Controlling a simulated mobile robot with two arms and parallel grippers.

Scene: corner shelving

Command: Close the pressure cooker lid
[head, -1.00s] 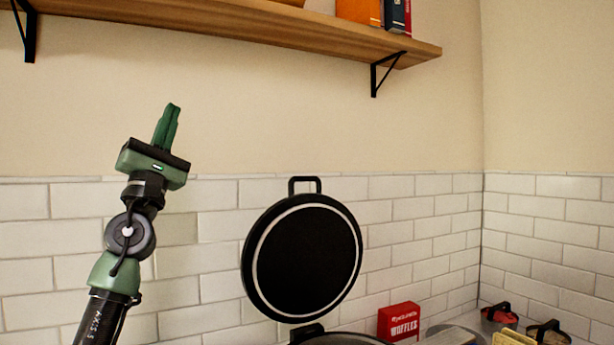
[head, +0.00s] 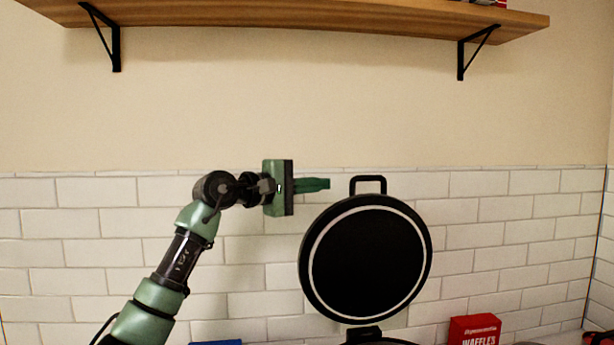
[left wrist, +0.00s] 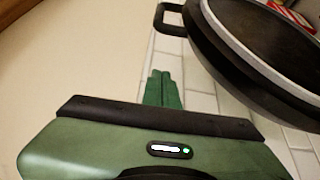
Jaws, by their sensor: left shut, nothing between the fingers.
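The pressure cooker lid (head: 366,262) stands open and upright, a black disc with a pale ring and a loop handle (head: 368,183) on top. Only the top edge of the cooker body (head: 380,341) shows below it, at the bottom of the head view. My left gripper (head: 327,184) is shut and empty, pointing right, just left of the lid handle and apart from it in the picture. In the left wrist view the shut fingers (left wrist: 161,88) lie left of the lid (left wrist: 262,60), below its handle. My right gripper is not in view.
A wooden shelf (head: 300,14) on black brackets runs above. A red waffles box (head: 474,331) stands right of the cooker. A blue item (head: 216,343) shows at the bottom edge. The tiled wall (head: 110,230) is behind the lid.

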